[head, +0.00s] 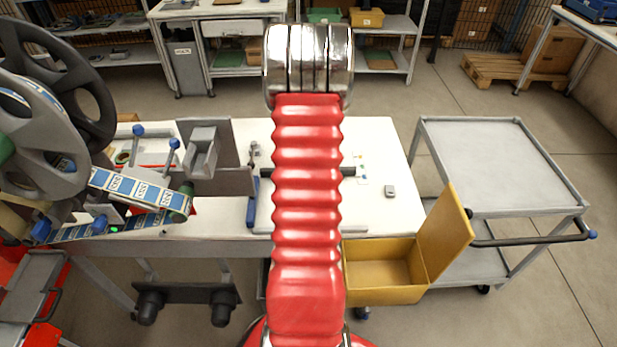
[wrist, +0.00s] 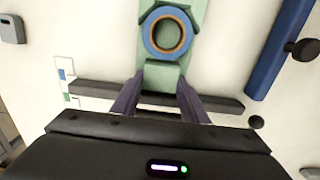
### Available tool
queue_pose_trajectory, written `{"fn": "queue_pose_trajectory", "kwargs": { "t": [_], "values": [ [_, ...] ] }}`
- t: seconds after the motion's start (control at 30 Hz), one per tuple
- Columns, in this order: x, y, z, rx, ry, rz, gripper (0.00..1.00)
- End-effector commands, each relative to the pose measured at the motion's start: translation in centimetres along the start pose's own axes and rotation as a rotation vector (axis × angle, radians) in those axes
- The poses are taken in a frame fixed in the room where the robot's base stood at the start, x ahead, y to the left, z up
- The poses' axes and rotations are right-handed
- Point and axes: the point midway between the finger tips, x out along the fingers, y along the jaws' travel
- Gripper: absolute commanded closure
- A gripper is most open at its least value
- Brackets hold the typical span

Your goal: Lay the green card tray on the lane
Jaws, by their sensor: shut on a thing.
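The green card tray (wrist: 158,75) is in the wrist view, a pale green piece with a blue and orange ring (wrist: 148,34) on it. My gripper (wrist: 160,84) has its two dark fingers closed on either side of the tray's near end. The tray's far end runs out of the top of the view. A dark grey bar (wrist: 215,103), possibly the lane, runs crosswise below the tray and fingers. Whether the tray touches anything beneath it, I cannot tell. In the head view my red arm hides the gripper and the tray; part of the bar (head: 348,171) shows beside the arm.
A blue bar (wrist: 278,50) with a black knob lies close to the tray. The white table (head: 385,140) also bears a small grey box (head: 390,191) and, at left, a reel machine (head: 50,140). An open yellow box (head: 380,270) hangs at the front; a grey cart (head: 490,165) stands right.

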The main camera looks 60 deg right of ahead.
Motion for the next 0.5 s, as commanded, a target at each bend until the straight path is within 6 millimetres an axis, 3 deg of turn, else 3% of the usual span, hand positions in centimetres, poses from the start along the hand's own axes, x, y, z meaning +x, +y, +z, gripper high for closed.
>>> {"fn": "queue_pose_trajectory", "kwargs": {
  "t": [0.43,0.47,0.5],
  "values": [
    [0.88,0.06,-0.03,0.001,0.001,0.000,0.87],
    [0.87,0.06,-0.04,0.001,0.002,0.000,0.59],
    [0.86,0.06,-0.04,0.001,0.002,0.000,0.56]
  ]
}}
